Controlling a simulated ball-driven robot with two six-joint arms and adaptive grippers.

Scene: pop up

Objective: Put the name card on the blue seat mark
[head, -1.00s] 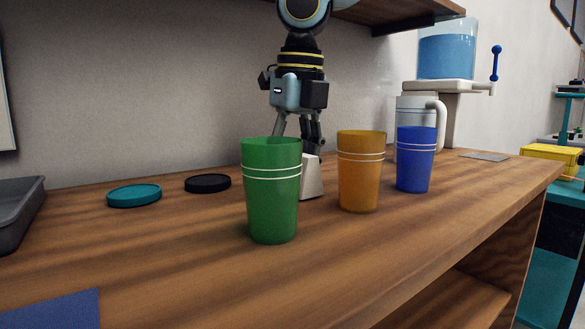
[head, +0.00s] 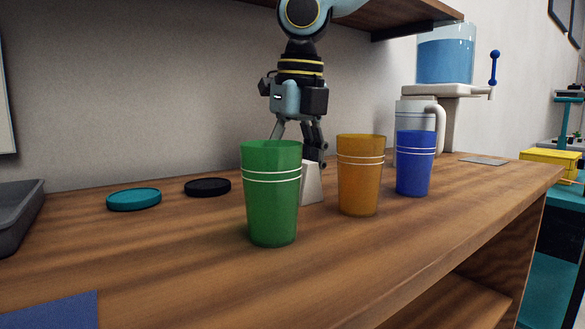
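The name card (head: 312,186) is a small white wedge-shaped piece standing on the wooden counter, partly hidden behind the green cup. The blue seat mark (head: 50,312) is a flat blue patch at the front left, cut off by the picture's edge. My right gripper (head: 298,149) points down from above, just over and behind the card. Its fingers are spread. The green cup hides the left fingertip, and the other fingertip is close to the card's top; I cannot tell whether they touch. My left gripper is not in view.
The green cup (head: 272,200) stands in front of the card. An orange cup (head: 360,180) and a blue cup (head: 415,165) stand to its right. A teal disc (head: 134,199), a black disc (head: 207,187) and a grey tray (head: 18,215) are left.

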